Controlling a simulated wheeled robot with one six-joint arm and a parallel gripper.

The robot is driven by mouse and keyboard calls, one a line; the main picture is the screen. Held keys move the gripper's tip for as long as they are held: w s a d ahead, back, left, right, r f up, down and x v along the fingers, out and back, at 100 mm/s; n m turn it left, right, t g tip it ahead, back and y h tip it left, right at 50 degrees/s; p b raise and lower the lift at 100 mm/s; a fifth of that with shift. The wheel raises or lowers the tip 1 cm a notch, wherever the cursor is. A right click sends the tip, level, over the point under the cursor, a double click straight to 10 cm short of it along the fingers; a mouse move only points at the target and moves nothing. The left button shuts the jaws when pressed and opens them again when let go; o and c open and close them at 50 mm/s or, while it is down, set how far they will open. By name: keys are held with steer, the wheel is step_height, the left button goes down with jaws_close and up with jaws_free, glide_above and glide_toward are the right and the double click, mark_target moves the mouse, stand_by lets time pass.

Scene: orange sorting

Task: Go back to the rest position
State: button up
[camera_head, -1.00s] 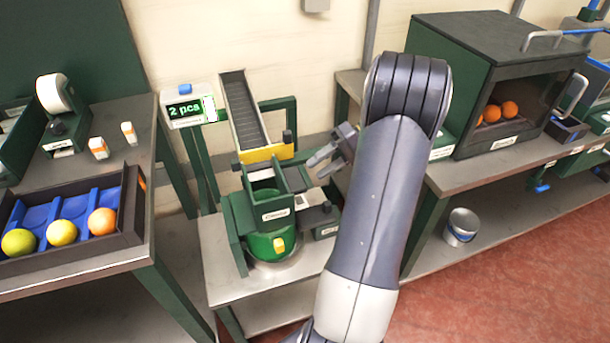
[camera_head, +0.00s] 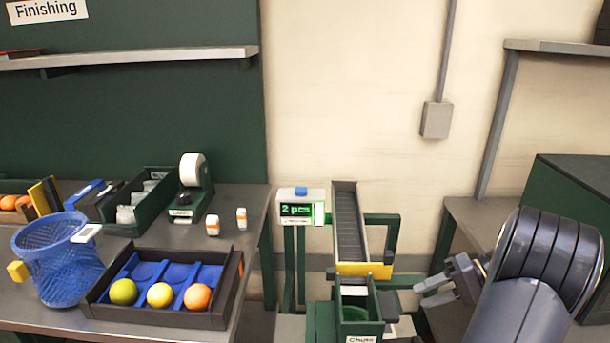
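My gripper (camera_head: 437,291) shows at the lower right, just right of the chute stand and apart from it. Its fingers point left and nothing shows between them. They look parted, with a small gap. My arm fills the lower right corner and hides part of what is behind it.
A dark tray (camera_head: 232,277) with several blue hollows holds a green, a yellow and an orange fruit on the left bench. A blue mesh basket (camera_head: 60,262) stands beside it. The chute (camera_head: 348,225) and a counter display (camera_head: 300,207) reading "2 pcs" stand mid-picture.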

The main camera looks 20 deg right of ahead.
mark_target(396, 307)
steer(key=shift+x, duration=3.1)
steer(key=shift+s, duration=0.1)
